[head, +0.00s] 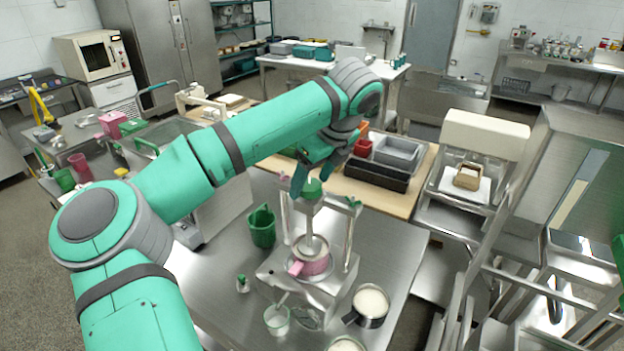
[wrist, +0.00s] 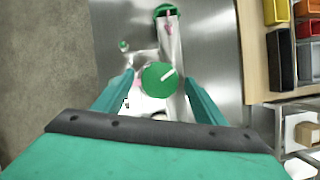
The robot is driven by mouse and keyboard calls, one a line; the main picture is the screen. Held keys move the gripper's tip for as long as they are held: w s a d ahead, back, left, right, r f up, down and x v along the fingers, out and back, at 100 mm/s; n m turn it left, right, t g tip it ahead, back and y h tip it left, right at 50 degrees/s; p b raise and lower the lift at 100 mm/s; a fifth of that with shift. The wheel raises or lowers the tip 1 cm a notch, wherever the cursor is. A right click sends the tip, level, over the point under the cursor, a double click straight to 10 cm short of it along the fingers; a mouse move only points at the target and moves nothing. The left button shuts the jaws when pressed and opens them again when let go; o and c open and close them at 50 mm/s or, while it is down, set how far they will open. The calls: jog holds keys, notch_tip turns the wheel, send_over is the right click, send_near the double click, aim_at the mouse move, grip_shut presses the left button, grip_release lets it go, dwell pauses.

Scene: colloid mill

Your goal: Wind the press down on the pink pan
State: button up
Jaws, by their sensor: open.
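The pink pan (head: 314,267) sits on the metal base of the press, under its plunger, with its handle toward the front left. The press has two upright posts (head: 350,240), a crossbar and a central screw shaft (head: 310,232) topped by a round green knob (head: 312,188). My gripper (head: 313,180) is open above the press, with its fingers pointing down around the knob. In the wrist view the green knob (wrist: 158,78) lies between the two open fingers (wrist: 160,95), with a gap to each side. The pan is mostly hidden there.
A green jug (head: 262,229) stands left of the press, with a small bottle (head: 243,284) in front of it. A glass (head: 277,320) and a dark-handled pan (head: 371,302) stand in front. Grey bins (head: 398,153) sit on the wooden counter behind.

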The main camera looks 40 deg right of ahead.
jog(key=shift+w+f, duration=0.1)
jog(key=shift+w, duration=0.15)
jog(key=c, duration=1)
jog(key=shift+d, duration=0.15)
jog(key=shift+c, duration=0.2)
jog(key=shift+m, duration=0.3)
